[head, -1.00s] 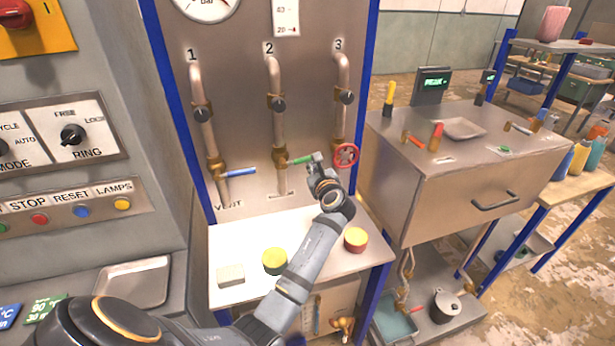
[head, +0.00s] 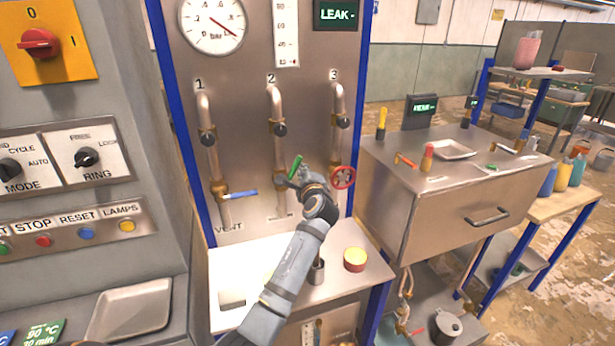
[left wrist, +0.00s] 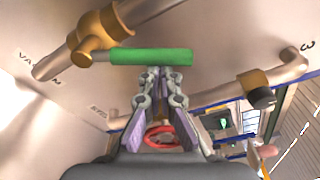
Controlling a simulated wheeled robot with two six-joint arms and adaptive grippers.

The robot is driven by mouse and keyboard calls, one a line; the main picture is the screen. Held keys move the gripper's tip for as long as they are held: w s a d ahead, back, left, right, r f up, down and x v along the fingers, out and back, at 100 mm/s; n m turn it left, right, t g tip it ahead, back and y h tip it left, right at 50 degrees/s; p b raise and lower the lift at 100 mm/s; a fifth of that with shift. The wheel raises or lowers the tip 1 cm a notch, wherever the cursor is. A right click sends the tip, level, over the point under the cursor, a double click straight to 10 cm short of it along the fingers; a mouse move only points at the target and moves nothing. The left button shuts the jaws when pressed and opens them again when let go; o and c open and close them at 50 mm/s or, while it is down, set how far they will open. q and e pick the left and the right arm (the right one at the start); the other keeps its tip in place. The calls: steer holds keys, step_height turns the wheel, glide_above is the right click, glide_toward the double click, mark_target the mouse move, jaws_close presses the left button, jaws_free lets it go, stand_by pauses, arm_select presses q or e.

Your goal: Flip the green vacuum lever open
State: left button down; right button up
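The green lever (head: 295,167) sits at the foot of pipe 2 on the steel panel and points steeply up to the right. In the left wrist view the green lever (left wrist: 165,57) lies crosswise just past my fingertips, joined to a brass valve body (left wrist: 98,38). My left gripper (head: 297,182) is right beside the lever from below; its fingers (left wrist: 160,73) come together at the tips, at or very near the lever's side. The lever is not between the fingers. Part of the valve is hidden behind the gripper in the head view. My right gripper is not in view.
A blue lever (head: 238,194) on pipe 1 is at the left, and a red handwheel (head: 342,177) on pipe 3 is close at the right. A white shelf (head: 235,258) below holds a yellow-topped red piece (head: 355,259). A dial gauge (head: 213,24) is above.

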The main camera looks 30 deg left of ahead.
arm_select(q)
steer(key=n, duration=0.1)
steer(key=s+a+r+n, duration=0.1)
steer(key=n, duration=0.1)
steer(key=shift+s+a+r+n+b, duration=0.15)
steer(key=shift+s+a+n+b, duration=0.15)
steer(key=shift+s+b, duration=0.1)
steer(key=shift+s+a+r, duration=0.15)
steer(key=shift+s+a, duration=0.15)
steer(key=shift+s, duration=0.1)
stand_by(0.3)
